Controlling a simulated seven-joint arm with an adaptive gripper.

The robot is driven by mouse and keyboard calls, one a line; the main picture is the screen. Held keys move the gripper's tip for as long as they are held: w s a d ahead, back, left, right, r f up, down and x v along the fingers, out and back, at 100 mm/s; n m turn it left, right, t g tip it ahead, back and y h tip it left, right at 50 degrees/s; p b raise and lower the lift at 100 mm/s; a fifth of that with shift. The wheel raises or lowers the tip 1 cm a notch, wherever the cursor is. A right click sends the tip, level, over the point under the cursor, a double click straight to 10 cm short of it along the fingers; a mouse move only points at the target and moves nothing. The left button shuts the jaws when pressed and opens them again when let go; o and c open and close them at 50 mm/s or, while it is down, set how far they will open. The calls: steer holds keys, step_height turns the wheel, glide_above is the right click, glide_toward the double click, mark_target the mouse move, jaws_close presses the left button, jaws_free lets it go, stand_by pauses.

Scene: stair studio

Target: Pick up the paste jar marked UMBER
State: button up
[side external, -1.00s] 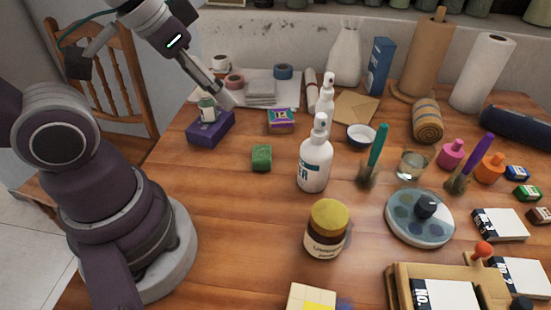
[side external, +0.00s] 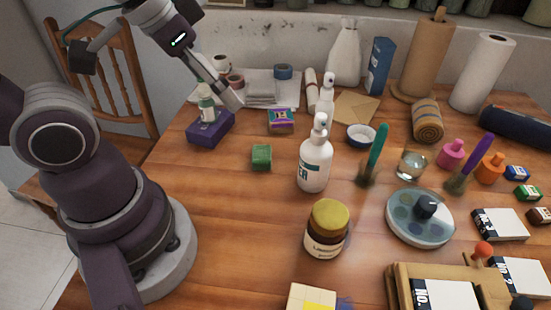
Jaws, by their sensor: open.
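No label reading UMBER can be made out, so I cannot tell which thing is the paste jar marked UMBER. A brown jar with a yellow lid (side external: 326,228) stands upright at the front middle; its label is too small to read surely and seems to start with L. A small white and green bottle (side external: 207,108) stands on a purple box (side external: 211,129) at the left. My gripper (side external: 236,103) is open, just right of this bottle and above the table's back left. Its fingers look empty and point down to the right.
White spray bottles (side external: 315,165) stand mid-table. A green block (side external: 261,157) and a patterned box (side external: 281,121) lie near the purple box. A round palette (side external: 420,218), pink bottle (side external: 451,154) and orange bottle (side external: 490,168) are at right. Bare wood lies left of the yellow-lidded jar.

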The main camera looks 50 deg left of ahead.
steer(key=w+d+f+m+g, duration=0.25)
steer(key=w+d+m, duration=0.25)
steer(key=d+m, duration=0.3)
steer(key=m+g, duration=0.3)
steer(key=m, duration=0.4)
glide_above(327, 226)
steer(key=w+a, duration=0.1)
steer(key=a, duration=0.1)
steer(key=shift+t, duration=0.25)
steer(key=f, duration=0.4)
steer(key=shift+w+d+f, duration=0.1)
steer(key=shift+w+f, duration=0.05)
steer(key=shift+w, duration=0.05)
steer(key=shift+d+f+m, duration=0.2)
steer(key=shift+d+f, duration=0.05)
steer(key=shift+f, duration=0.25)
steer(key=shift+d+f+m, duration=0.2)
steer(key=shift+d+f, duration=0.05)
steer(key=shift+f, duration=0.2)
steer(key=f, duration=0.9)
steer(key=shift+w+a+f, duration=0.15)
steer(key=shift+w+f, duration=0.05)
steer(key=c, duration=1.3)
